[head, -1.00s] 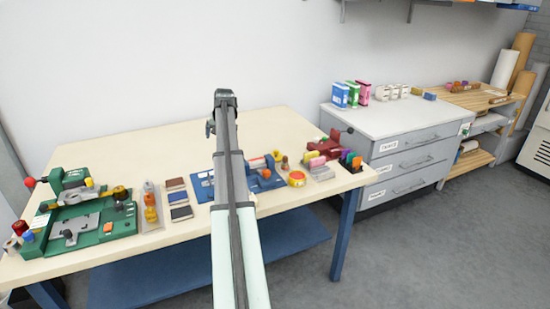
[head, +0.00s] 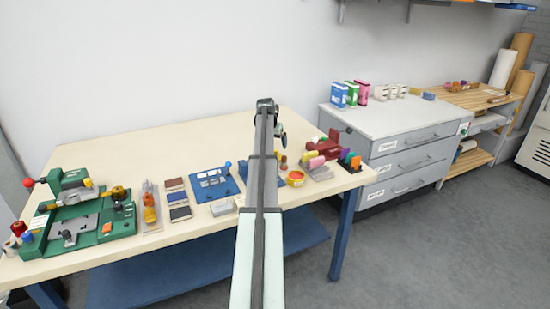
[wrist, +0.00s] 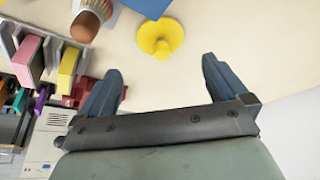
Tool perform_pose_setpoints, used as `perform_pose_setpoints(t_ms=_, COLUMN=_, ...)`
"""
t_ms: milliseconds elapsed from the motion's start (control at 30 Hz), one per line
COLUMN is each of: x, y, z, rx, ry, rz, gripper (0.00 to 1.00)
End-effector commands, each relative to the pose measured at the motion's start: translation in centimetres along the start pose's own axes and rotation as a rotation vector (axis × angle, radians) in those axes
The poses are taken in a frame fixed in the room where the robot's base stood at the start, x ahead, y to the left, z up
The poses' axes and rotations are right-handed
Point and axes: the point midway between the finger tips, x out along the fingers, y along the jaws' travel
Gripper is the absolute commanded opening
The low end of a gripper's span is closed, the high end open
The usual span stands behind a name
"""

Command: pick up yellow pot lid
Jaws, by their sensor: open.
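The yellow pot lid (wrist: 161,38) is a round disc with a small knob, lying on the cream bench top in the wrist view. It lies beyond my open fingertips, roughly in line with the gap between them and apart from both. My gripper (wrist: 160,76) is open and empty. In the head view my gripper (head: 281,134) is over the back right part of the bench, partly hidden by my arm.
A blue board (wrist: 148,7) lies close above the lid. A dark red vise (head: 326,145) is on the bench's right end. Bench right of the lid is clear.

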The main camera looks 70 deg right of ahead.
Motion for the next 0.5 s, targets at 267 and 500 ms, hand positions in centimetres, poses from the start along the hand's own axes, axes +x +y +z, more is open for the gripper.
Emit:
perform_pose_setpoints(t_ms=267, x=2.5, y=-0.1, z=0.0, rx=-0.001, ry=0.000, rz=-0.001, gripper=1.00)
perform_pose_setpoints(t_ms=500, x=4.6, y=-0.2, z=-0.1, rx=-0.001, ry=-0.001, rz=-0.001, gripper=1.00)
